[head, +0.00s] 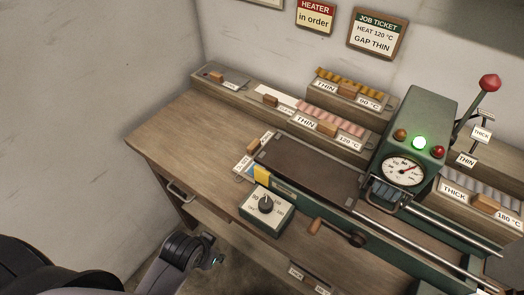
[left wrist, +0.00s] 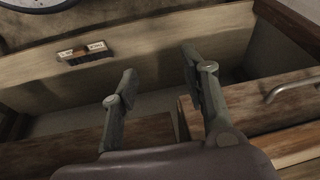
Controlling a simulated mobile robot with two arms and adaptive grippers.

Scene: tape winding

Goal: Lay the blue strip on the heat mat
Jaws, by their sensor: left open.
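A flat dark brown plate (head: 315,165), which looks like the heat mat, lies bare on the green-framed machine on the bench. My left gripper (left wrist: 160,68) is open and empty in the left wrist view, its two fingers apart over wooden drawer parts. In the head view my left arm reaches in low at the left, in front of the bench; its fingers are not clear there. My right gripper is in neither view.
A dial box (head: 265,206) and a crank handle (head: 315,226) stand at the bench's front. The green press (head: 415,130), with its green lamp lit, is right of the plate. Labelled trays (head: 340,145) line the back. The bench's left part (head: 185,140) is clear.

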